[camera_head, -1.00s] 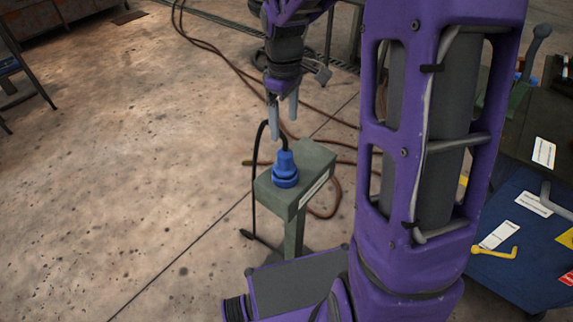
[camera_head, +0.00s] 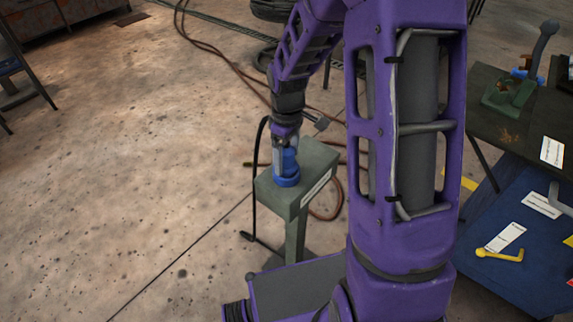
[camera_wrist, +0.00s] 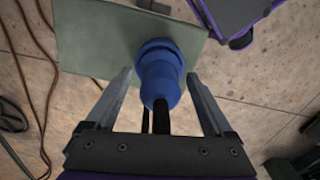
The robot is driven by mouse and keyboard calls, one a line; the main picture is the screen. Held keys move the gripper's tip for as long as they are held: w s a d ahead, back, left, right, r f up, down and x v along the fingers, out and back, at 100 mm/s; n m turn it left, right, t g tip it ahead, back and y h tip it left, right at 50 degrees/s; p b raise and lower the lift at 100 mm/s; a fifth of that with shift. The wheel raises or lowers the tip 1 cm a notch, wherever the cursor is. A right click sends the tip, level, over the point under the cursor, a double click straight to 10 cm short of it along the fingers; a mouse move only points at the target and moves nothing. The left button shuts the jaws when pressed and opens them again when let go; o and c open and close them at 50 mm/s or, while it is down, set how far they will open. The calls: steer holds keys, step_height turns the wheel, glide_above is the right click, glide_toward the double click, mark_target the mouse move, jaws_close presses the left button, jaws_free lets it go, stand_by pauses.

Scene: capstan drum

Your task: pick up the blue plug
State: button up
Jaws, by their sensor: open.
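The blue plug (camera_head: 287,172) stands upright on top of a green-grey pedestal (camera_head: 313,158). A black cable rises from the plug's top and hangs down the pedestal's left side. My gripper (camera_head: 284,160) is lowered over the plug from above, with its fingers beside the plug's body. In the wrist view, the plug (camera_wrist: 160,72) lies between the two spread fingers of my gripper (camera_wrist: 159,82), with a visible gap on each side. The plug's upper part is partly hidden by the gripper in the head view.
A dark workbench (camera_head: 484,128) and a blue surface (camera_head: 520,262) with labels and a yellow hooked tool (camera_head: 499,254) are at the right. Brown hoses (camera_head: 213,50) lie on the floor behind the pedestal. The floor to the left is mostly clear.

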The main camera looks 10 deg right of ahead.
jaws_close()
stand_by(0.4)
